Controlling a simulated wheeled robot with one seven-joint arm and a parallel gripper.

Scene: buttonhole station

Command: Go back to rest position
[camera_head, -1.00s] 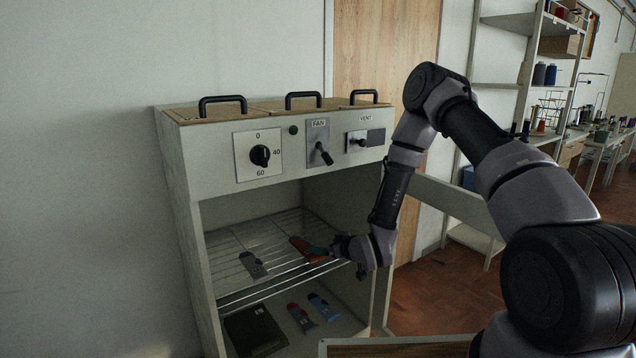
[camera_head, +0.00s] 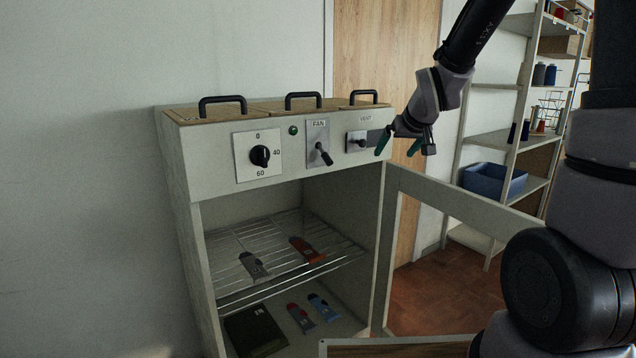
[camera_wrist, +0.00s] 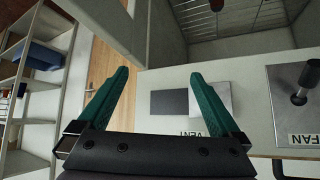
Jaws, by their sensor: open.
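My gripper (camera_head: 399,146) is open and empty in the head view. It is raised in front of the cabinet's upper right, beside the vent slider (camera_head: 364,140). Its green fingers (camera_wrist: 158,100) stand apart in the wrist view with nothing between them. The cabinet (camera_head: 183,163) stands open, with a wire shelf inside (camera_head: 285,270). A red tube (camera_head: 306,248) and a grey tube (camera_head: 253,265) lie on the shelf. Below it lie a dark tube with a red cap (camera_head: 300,318), a blue tube (camera_head: 324,308) and a dark flat item (camera_head: 255,330).
The open cabinet door (camera_head: 450,205) reaches out to the right. The panel has a dial (camera_head: 260,156), a fan lever (camera_head: 321,153) and a green lamp (camera_head: 293,130). A shelf rack with a blue bin (camera_head: 493,181) stands behind at the right.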

